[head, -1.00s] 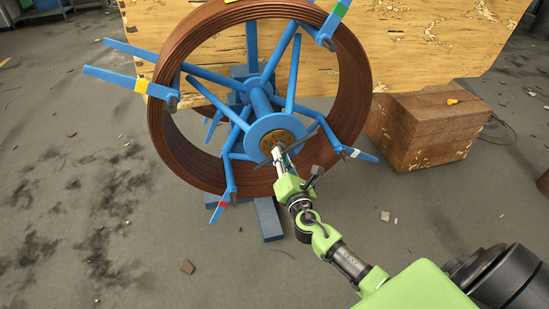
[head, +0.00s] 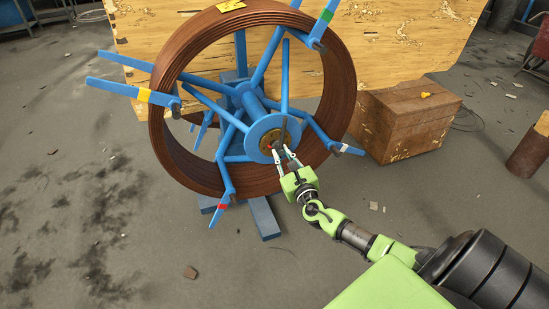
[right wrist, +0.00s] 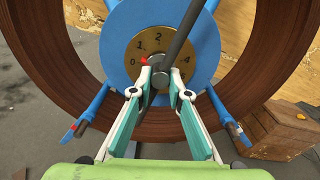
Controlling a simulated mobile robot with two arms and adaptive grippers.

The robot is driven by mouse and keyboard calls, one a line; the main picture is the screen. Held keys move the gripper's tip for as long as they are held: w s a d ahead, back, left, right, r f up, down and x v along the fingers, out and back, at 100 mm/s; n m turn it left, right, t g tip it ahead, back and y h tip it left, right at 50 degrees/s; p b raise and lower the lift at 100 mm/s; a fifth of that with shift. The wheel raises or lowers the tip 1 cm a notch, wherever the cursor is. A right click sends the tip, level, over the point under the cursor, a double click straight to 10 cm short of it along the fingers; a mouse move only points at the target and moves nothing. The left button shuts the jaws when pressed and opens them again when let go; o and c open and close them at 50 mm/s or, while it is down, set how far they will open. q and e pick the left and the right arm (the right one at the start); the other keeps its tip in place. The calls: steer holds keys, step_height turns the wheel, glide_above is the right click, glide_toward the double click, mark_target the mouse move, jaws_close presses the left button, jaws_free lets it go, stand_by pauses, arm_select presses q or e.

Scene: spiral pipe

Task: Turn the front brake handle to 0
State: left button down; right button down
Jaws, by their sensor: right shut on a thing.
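The front brake handle (right wrist: 183,30) is a grey bar on the hub of a round brass dial (right wrist: 138,46) with numbers. In the right wrist view it slants up and right, between the 2 and the 4. A small red pointer (right wrist: 146,60) on the hub's left points toward the 0 and 1 side. My right gripper (head: 283,153) is at the dial's centre. In the right wrist view its fingertips (right wrist: 160,72) are closed around the handle's hub end. My left gripper is not in view.
A blue spoked reel (head: 270,125) carries a brown pipe coil (head: 185,168) around the dial. Blue arms with coloured bands stick out from it. A wooden panel (head: 400,45) and a wooden crate (head: 400,122) stand behind. The floor in front is mostly clear.

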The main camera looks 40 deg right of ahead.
steer(key=shift+a+f+n+p, duration=0.15)
steer(key=shift+n+p, duration=0.3)
steer(key=shift+n, duration=0.75)
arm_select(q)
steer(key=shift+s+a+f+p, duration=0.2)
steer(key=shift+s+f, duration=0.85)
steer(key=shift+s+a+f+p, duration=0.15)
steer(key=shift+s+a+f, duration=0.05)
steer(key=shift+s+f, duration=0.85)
arm_select(e)
steer(key=shift+s+n, duration=0.1)
steer(key=shift+n, duration=0.8)
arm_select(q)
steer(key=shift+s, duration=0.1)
arm_select(e)
steer(key=shift+f, duration=0.1)
steer(key=c, duration=1.9)
jaws_free()
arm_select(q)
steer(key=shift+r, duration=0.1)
arm_select(e)
steer(key=v, duration=1.2)
steer(key=shift+r, duration=0.2)
